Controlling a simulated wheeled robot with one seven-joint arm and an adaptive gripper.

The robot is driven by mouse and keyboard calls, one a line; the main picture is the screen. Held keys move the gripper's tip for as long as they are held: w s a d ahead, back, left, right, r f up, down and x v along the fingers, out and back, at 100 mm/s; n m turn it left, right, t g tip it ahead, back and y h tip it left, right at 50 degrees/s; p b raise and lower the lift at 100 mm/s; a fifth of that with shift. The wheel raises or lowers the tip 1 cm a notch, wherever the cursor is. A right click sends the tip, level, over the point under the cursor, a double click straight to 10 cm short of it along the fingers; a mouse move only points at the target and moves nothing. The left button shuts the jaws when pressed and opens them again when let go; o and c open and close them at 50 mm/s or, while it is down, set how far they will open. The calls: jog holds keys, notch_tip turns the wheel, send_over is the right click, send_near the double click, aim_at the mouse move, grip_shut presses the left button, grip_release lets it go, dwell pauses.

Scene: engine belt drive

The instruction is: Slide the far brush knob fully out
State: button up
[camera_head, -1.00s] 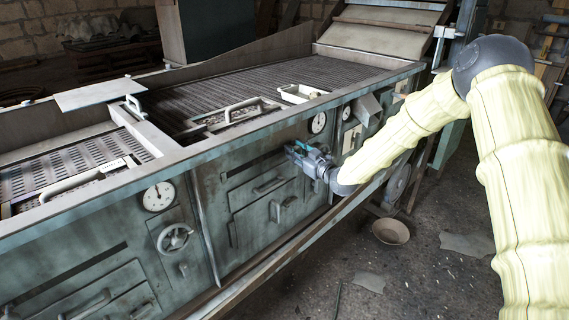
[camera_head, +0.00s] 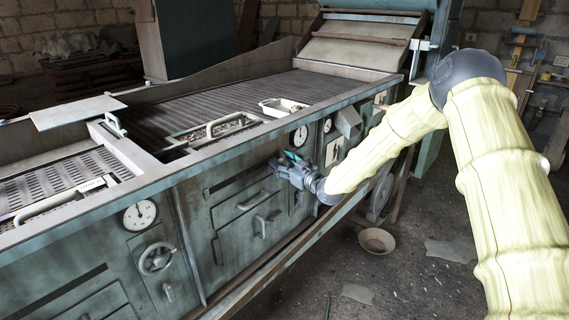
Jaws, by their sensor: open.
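My gripper (camera_head: 282,166) is open at the machine's green front panel, below the round gauge (camera_head: 299,135). Its fingers point left toward the panel, and a teal patch shows by them. I cannot tell whether they touch anything. I cannot pick out the far brush knob for certain; my gripper covers part of the panel there. A dark horizontal slot (camera_head: 228,184) runs in the panel left of my gripper. A small upright handle (camera_head: 260,227) sits on the panel below it, and another (camera_head: 168,291) is at the near left.
A handwheel (camera_head: 157,258) and a second gauge (camera_head: 140,215) are on the near panel. A long rail (camera_head: 262,276) runs along the machine's foot. Trays (camera_head: 222,127) lie on the top deck. A bowl (camera_head: 377,241) stands on the otherwise fairly open floor.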

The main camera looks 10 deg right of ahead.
jog(key=v, duration=1.2)
jog(key=shift+d, duration=0.1)
jog(key=s+a+f+m+g+h, duration=0.35)
jog(key=s+f, duration=0.75)
jog(key=f, duration=0.4)
jog(key=s+a+f+m+g+h, duration=0.2)
jog(key=s+f+g, duration=0.2)
jog(key=s+f, duration=0.9)
jog(key=s+d+f+m+g+h, duration=0.1)
jog(key=s+f+g, duration=0.1)
jog(key=s, duration=0.8)
jog(key=s+d+f+m+g+h, duration=0.1)
jog(key=s+f+g, duration=0.2)
jog(key=s, duration=0.8)
jog(key=s+d+f+m+g+h, duration=0.1)
jog(key=s+f+g, duration=0.2)
jog(key=s+f, duration=0.3)
jog(key=s, duration=0.5)
jog(key=shift+f, duration=0.25)
